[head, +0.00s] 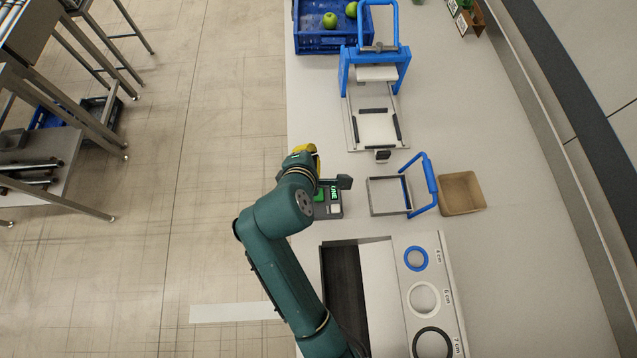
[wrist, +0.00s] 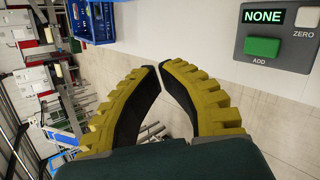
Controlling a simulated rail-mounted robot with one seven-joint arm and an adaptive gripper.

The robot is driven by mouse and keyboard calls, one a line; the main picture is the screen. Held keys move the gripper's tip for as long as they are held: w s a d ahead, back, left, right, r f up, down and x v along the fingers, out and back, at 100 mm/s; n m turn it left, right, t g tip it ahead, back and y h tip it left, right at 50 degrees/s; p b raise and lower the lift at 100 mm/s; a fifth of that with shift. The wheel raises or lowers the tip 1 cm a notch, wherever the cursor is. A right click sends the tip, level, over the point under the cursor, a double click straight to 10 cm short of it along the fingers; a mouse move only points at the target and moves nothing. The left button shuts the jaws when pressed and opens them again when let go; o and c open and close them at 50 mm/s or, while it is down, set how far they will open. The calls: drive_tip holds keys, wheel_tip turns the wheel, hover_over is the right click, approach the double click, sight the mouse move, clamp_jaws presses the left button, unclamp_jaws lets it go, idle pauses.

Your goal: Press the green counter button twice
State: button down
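The counter (head: 321,211) is a small dark box with a lit green display on the bench, partly hidden by my arm in the head view. In the wrist view the counter (wrist: 250,52) is at the upper right. Its display reads NONE. The green button (wrist: 262,47), marked ADD, is below the display, and a white ZERO button (wrist: 302,18) is beside it. My gripper (wrist: 161,68) has yellow ribbed fingers with tips together and nothing between them. It is apart from the green button. In the head view my gripper (head: 306,149) shows only as a yellow part.
A square metal frame with a blue handle (head: 390,196) and a brown box (head: 461,193) stand right of the counter. A blue-handled press (head: 375,72) and a blue crate (head: 318,42) with green apples are farther back. A gauge board (head: 395,300) with rings is in front.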

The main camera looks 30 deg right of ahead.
wheel_tip(320, 180, down, 6)
drive_tip(key=s+n+g, duration=0.1)
drive_tip(key=s+n, duration=0.1)
drive_tip(key=shift+d+g+h+b, duration=0.4)
drive_tip(key=shift+f, duration=0.15)
wheel_tip(320, 180, down, 7)
drive_tip(key=b, duration=0.9)
drive_tip(key=shift+f, duration=0.85)
drive_tip(key=shift+f, duration=0.4)
